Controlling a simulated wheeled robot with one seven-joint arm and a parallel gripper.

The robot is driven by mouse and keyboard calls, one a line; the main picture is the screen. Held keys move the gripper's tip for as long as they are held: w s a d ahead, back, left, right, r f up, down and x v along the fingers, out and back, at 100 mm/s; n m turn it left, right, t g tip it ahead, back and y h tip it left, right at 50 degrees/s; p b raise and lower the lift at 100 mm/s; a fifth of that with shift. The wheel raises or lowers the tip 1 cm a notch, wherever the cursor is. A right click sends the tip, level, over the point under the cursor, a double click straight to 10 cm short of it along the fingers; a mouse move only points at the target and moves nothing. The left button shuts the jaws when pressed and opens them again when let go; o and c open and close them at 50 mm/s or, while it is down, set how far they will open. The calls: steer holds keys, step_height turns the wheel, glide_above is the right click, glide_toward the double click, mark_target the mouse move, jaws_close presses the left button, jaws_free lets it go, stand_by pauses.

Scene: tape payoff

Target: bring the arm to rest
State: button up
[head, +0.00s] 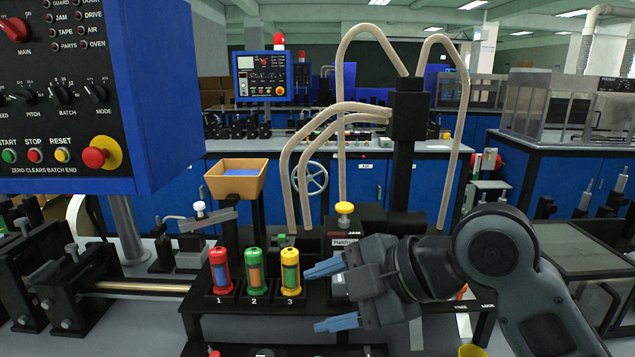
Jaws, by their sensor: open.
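My gripper (333,295) is at the lower centre right of the head view, at the end of my grey arm that comes in from the right. Its two blue fingers point left and stand apart, with nothing seen between them. The upper finger is close to the yellow numbered canister (291,272) in the picture; I cannot tell whether they touch. A green canister (254,271) and a red canister (221,270) stand upright to the left of it, in slots marked 2 and 1 of a black rack (205,303).
A blue control panel (160,95) fills the upper left. A black post (404,150) with beige hoses stands behind the rack. A tan bin (235,180) stands behind the canisters. A machine with a metal rod (140,287) lies at left. A yellow cup-like thing (472,351) shows at the bottom edge.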

steer(key=s+d+f+m+t+h, duration=0.2)
steer(key=s+f+m+t, duration=0.1)
steer(key=m, duration=0.4)
steer(key=s+d+f+m+t+h, duration=0.2)
steer(key=s+d+f+m+t, duration=0.1)
steer(key=s+f+m, duration=0.3)
steer(key=s+d+f+m+t+h, duration=0.2)
steer(key=s+f+m+t, duration=0.2)
steer(key=s+m, duration=0.4)
steer(key=shift+s+d+f+m+t, duration=0.15)
steer(key=shift+d+f+m+t, duration=0.3)
steer(key=shift+m, duration=0.45)
steer(key=s+d+h, duration=0.1)
steer(key=s+d, duration=0.3)
steer(key=s, duration=0.3)
steer(key=s+d+r+m+h, duration=0.1)
steer(key=s+d, duration=0.3)
steer(key=s, duration=0.3)
steer(key=s+d+r+h, duration=0.1)
steer(key=s+d, duration=0.3)
steer(key=s, duration=0.3)
steer(key=shift+s+h, duration=0.15)
steer(key=shift+h, duration=0.25)
steer(key=shift+g, duration=0.25)
